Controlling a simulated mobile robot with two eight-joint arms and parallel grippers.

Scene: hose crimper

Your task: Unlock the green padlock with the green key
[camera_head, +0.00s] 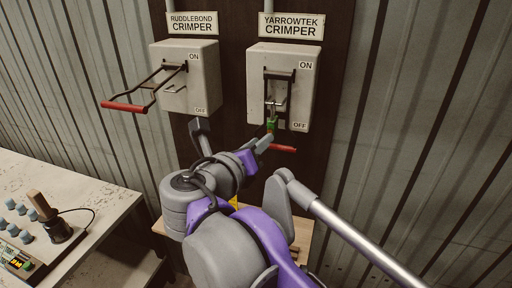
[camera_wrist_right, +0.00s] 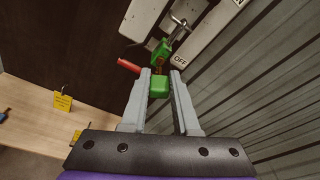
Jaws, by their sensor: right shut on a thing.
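The green padlock (camera_head: 271,123) hangs by its shackle at the lever of the Yarrowtek switch box (camera_head: 255,92). In the right wrist view the padlock (camera_wrist_right: 160,52) is just beyond my fingertips, with its metal shackle above it. My right gripper (camera_wrist_right: 160,82) is shut on the head of the green key (camera_wrist_right: 159,88). The key's brownish shaft points at the padlock's underside and meets or nearly meets it; I cannot tell how deep it goes. In the head view my right gripper (camera_head: 266,140) is just below the padlock. My left gripper is not in view.
The Ruddlebond switch box (camera_head: 200,85) is on the left, its red-handled lever (camera_head: 125,107) sticking out. The Yarrowtek lever's red handle (camera_head: 282,148) is close beside my right gripper. A control table (camera_head: 110,200) stands at left.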

